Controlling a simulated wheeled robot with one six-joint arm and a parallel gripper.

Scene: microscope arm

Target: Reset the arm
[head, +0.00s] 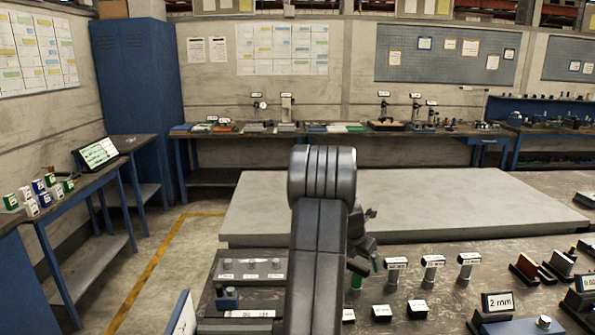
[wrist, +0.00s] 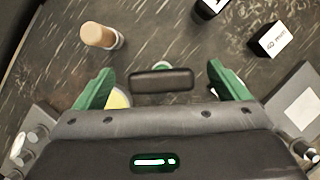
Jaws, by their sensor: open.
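My arm (head: 322,225) rises through the middle of the head view and hides part of the bench behind it. My gripper (head: 366,271) hangs low over the dark bench, just right of the arm. In the wrist view my gripper (wrist: 162,80) has its two green fingers spread wide apart. A dark rounded bar (wrist: 161,81) shows between the fingers; I cannot tell whether it touches them. A pale green and white thing behind the bar is mostly hidden. A tan cylinder (wrist: 98,36) stands beyond the left finger. No microscope can be made out clearly.
A large grey slab (head: 440,200) lies behind my gripper. Labelled posts (head: 432,262) and small black blocks (head: 418,306) stand to the right. A "2 mm" sign (head: 497,303) is farther right. A grey rack (head: 250,265) is left of my arm. A labelled block (wrist: 270,40) stands at upper right.

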